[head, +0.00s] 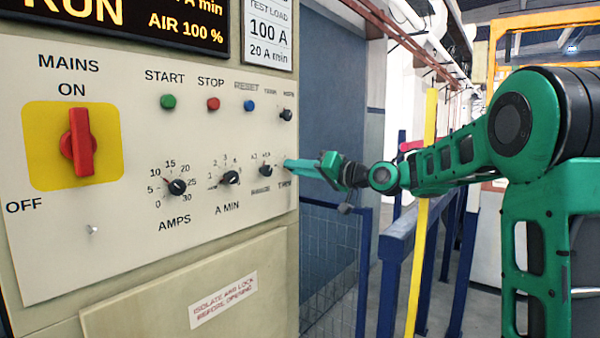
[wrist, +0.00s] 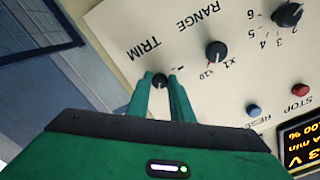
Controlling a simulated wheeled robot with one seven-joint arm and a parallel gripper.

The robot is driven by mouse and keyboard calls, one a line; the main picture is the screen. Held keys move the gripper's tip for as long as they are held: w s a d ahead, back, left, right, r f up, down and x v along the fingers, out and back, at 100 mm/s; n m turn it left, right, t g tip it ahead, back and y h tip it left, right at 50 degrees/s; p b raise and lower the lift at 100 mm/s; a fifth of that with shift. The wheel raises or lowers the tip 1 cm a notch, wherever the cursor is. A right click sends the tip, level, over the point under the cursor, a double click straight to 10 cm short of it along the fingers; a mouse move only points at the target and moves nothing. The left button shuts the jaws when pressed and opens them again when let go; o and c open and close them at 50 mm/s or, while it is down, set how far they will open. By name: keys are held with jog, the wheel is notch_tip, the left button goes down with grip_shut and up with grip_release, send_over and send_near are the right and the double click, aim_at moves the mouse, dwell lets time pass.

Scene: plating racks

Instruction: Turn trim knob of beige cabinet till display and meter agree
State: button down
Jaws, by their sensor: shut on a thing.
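The beige cabinet (head: 150,255) fills the left of the head view with its pale control panel. My gripper (head: 290,163) reaches in from the right to the panel's right edge, over the TRIM label. In the wrist view, my gripper (wrist: 161,84) is shut on the small black trim knob (wrist: 160,80), one green finger on each side. The knob's pointer is not readable, and the fingers hide the knob in the head view. The display (head: 130,20) is cut off at the top, showing RUN and AIR 100 %. I see no meter.
Close to the trim knob is the RANGE knob (head: 265,169). The A MIN knob (head: 230,177), AMPS knob (head: 177,187) and red mains switch (head: 80,143) are further left. START, STOP and RESET buttons sit above. Blue railings (head: 395,245) and a yellow post (head: 425,200) stand at right.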

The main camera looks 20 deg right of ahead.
jog(key=m, duration=0.8)
jog(key=shift+w+d+r+m, duration=0.15)
jog(key=shift+d+r+m, duration=0.1)
jog(key=shift+m, duration=0.15)
jog(key=shift+f, duration=0.1)
jog(key=c, duration=1.7)
grip_release()
jog(key=shift+w, duration=0.1)
jog(key=shift+c, duration=0.2)
jog(key=shift+o, duration=0.9)
jog(key=shift+a+f, duration=0.1)
jog(key=v, duration=1)
jog(key=shift+s+d, duration=0.2)
jog(key=shift+s, duration=0.15)
